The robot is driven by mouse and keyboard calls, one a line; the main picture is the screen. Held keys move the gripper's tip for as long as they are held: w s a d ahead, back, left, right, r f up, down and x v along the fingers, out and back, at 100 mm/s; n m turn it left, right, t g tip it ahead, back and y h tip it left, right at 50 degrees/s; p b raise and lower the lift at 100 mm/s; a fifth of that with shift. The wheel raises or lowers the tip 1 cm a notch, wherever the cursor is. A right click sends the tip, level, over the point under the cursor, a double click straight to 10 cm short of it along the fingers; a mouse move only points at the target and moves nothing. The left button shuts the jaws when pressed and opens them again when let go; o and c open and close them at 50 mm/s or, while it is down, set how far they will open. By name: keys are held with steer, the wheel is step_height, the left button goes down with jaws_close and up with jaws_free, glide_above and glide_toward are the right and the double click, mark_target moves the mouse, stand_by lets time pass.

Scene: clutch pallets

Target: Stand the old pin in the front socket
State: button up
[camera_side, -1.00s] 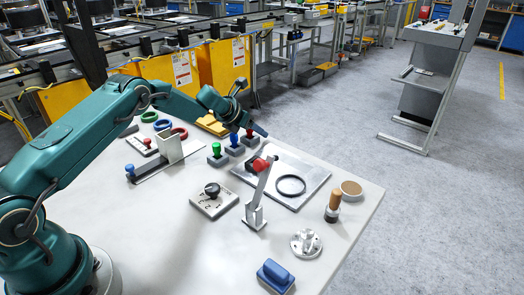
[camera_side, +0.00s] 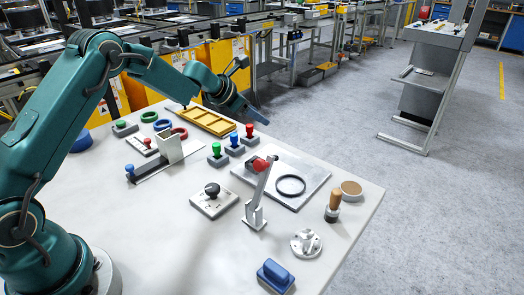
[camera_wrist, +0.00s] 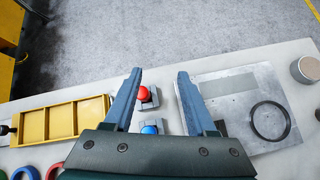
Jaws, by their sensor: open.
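I cannot tell for sure which thing is the old pin or which is the front socket. Three knobbed pieces on grey blocks stand in a row: a green one (camera_side: 216,149), a blue one (camera_side: 234,140) and a red one (camera_side: 249,131). In the wrist view the red knob (camera_wrist: 143,94) and blue knob (camera_wrist: 149,130) show between my fingers, below them. My gripper (camera_side: 255,113) is raised above the table's far edge, beyond the red-knobbed piece. In the wrist view my gripper (camera_wrist: 159,74) is open with nothing between its fingertips.
A yellow compartment tray (camera_side: 207,121) lies left of the knobs. A wooden-handled piece (camera_side: 335,198) and a metal flange (camera_side: 306,244) stand nearer. Front-left table is clear.

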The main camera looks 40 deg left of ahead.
steer(key=s+d+r+m+g+h, duration=0.1)
steer(key=s+d+r+m+h, duration=0.2)
steer(key=s+d+r+m, duration=1.15)
steer(key=s+a+f+m+g+y, duration=0.1)
steer(key=s+a+f+m+y, duration=0.1)
steer(key=s+m, duration=0.7)
steer(key=s+a+f+m+g+y, duration=0.1)
steer(key=s+f+m, duration=0.3)
steer(key=s+m, duration=0.5)
steer(key=s+a+y, duration=0.1)
steer(key=s, duration=0.2)
steer(key=shift+a+f+g, duration=0.15)
steer(key=shift+f+g, duration=0.25)
